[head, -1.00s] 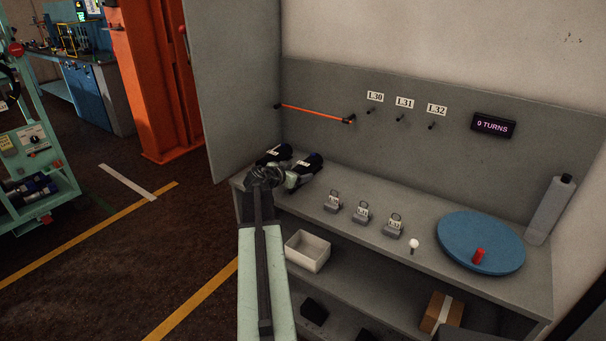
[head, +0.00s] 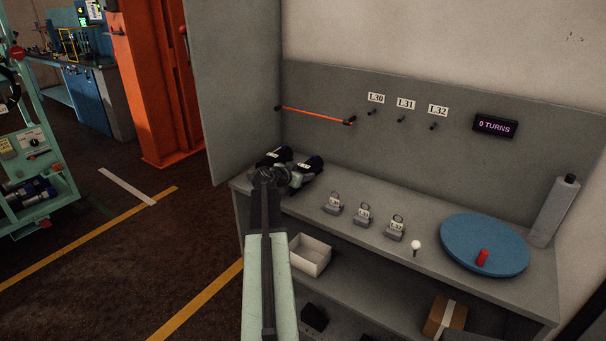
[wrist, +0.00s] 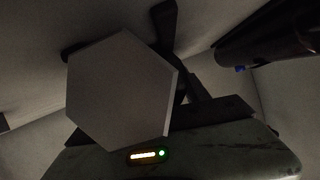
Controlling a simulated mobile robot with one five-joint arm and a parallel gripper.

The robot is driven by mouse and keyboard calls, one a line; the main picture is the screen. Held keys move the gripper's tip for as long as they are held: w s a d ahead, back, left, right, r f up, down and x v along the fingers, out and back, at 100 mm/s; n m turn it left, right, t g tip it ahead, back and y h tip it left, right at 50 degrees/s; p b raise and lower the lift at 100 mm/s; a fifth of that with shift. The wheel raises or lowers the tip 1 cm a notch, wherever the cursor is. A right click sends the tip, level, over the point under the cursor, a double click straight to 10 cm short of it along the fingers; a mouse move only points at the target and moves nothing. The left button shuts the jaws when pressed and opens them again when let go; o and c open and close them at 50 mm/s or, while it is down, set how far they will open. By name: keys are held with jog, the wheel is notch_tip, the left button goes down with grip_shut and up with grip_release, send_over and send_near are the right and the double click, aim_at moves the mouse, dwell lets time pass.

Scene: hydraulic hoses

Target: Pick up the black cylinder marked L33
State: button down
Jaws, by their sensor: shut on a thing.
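Two black cylinders with white labels lie at the left end of the grey bench. The left one (head: 274,157) and the right one (head: 310,166) are close together, and I cannot read which is L33. My gripper (head: 270,177) is at the near ends of these cylinders and hides part of them. In the wrist view a grey six-sided end (wrist: 118,88) fills the space before my gripper, which is shut on that piece. I cannot tell which cylinder it belongs to. Another dark cylinder (wrist: 270,42) with a blue spot shows at the upper right, apart from it.
On the bench (head: 440,285) stand several small grey tagged blocks (head: 363,216), a white-knobbed pin (head: 416,248), a blue turntable (head: 470,240) and a grey bottle (head: 553,212). A white bin (head: 310,256) is below. An orange rod (head: 314,115) hangs on the back panel.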

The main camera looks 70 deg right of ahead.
aim_at(307, 163)
jog(key=shift+r, duration=0.1)
notch_tip(307, 163, up, 4)
jog(key=p, duration=0.3)
jog(key=shift+f+p, duration=0.2)
jog(key=shift+p, duration=0.15)
jog(key=a, duration=0.5)
jog(key=a+p, duration=0.1)
jog(key=a, duration=0.4)
jog(key=a+r, duration=0.1)
jog(key=a, duration=0.4)
jog(key=shift+w+a+r, duration=0.1)
jog(key=shift+a, duration=0.35)
